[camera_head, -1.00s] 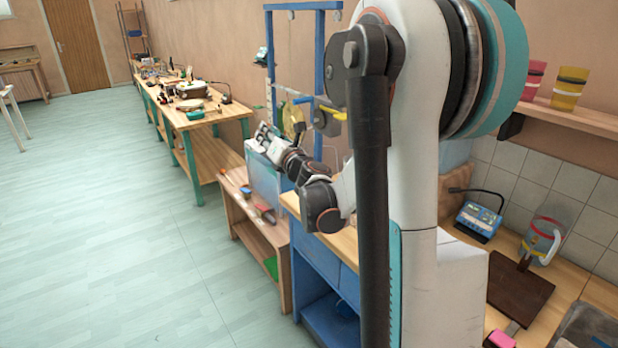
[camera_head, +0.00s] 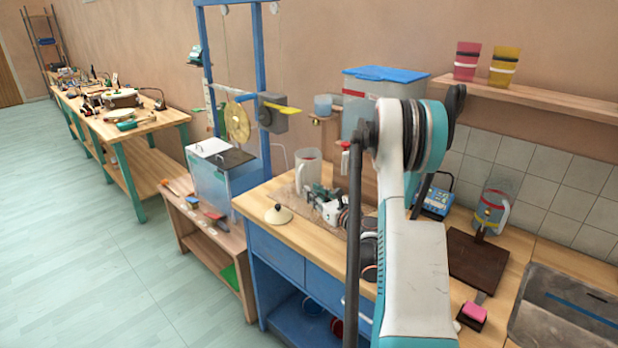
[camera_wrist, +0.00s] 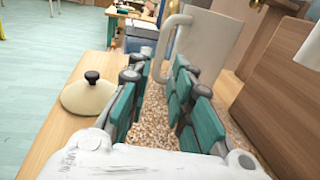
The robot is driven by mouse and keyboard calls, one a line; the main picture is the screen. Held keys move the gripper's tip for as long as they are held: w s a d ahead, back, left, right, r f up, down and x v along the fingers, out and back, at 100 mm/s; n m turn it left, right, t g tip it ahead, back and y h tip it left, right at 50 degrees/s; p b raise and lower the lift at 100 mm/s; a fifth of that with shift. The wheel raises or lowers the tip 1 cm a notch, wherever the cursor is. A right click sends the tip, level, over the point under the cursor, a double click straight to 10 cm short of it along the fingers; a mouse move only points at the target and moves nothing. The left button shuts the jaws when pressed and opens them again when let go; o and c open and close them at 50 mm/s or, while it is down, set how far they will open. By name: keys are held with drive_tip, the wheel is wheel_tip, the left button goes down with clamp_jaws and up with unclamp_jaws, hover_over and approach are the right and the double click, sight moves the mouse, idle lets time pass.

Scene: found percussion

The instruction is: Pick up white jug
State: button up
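The white jug (camera_head: 306,168) stands upright on the wooden counter in the head view. In the wrist view the white jug (camera_wrist: 208,46) is just beyond my fingertips, its handle on the left side. My gripper (camera_wrist: 160,76) is open and empty, its teal-padded fingers spread, with the handle's lower part showing between them. In the head view my gripper (camera_head: 318,192) is low over the counter, close in front of the jug. The jug's base is partly hidden by the fingers.
A cream lid with a dark knob (camera_head: 278,214) lies left of my gripper. A speckled surface (camera_wrist: 158,120) is beneath the fingers. A wooden panel (camera_wrist: 288,85) stands close on the right. Another jug with coloured bands (camera_head: 492,207) stands farther right, near the sink (camera_head: 565,310).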

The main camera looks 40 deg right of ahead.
sight(300, 191)
drive_tip(key=w+b, duration=0.1)
drive_tip(key=w, duration=0.2)
drive_tip(key=w+b, duration=0.1)
drive_tip(key=w, duration=0.2)
drive_tip(key=w+d, duration=0.1)
drive_tip(key=w, duration=0.1)
drive_tip(key=shift+w+b, duration=0.4)
drive_tip(key=shift+r, duration=0.1)
clamp_jaws()
